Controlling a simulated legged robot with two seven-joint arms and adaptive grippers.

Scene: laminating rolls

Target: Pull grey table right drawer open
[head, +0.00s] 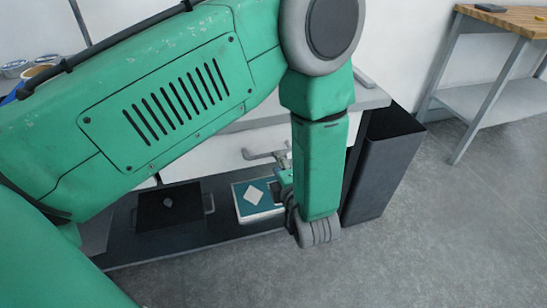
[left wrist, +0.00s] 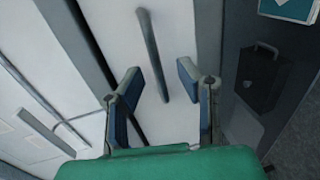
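The grey table (head: 368,98) is largely hidden behind my green left arm in the head view. Below its top is a white drawer front (head: 222,156). The left wrist view shows a white front (left wrist: 180,22) with a long grey bar handle (left wrist: 152,55). My left gripper (left wrist: 158,75) is open. Its two blue fingers are spread on either side of the handle's lower end, and I cannot tell how far the handle lies from them. In the head view the left gripper (head: 284,180) is mostly hidden by its wrist. My right gripper is not in view.
A dark lower shelf (head: 215,236) holds a black case (head: 168,208) and a teal-and-white box (head: 256,198). A tall dark bin (head: 380,165) stands at the table's right end. A wooden-topped table (head: 510,22) is at back right. The floor in front is clear.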

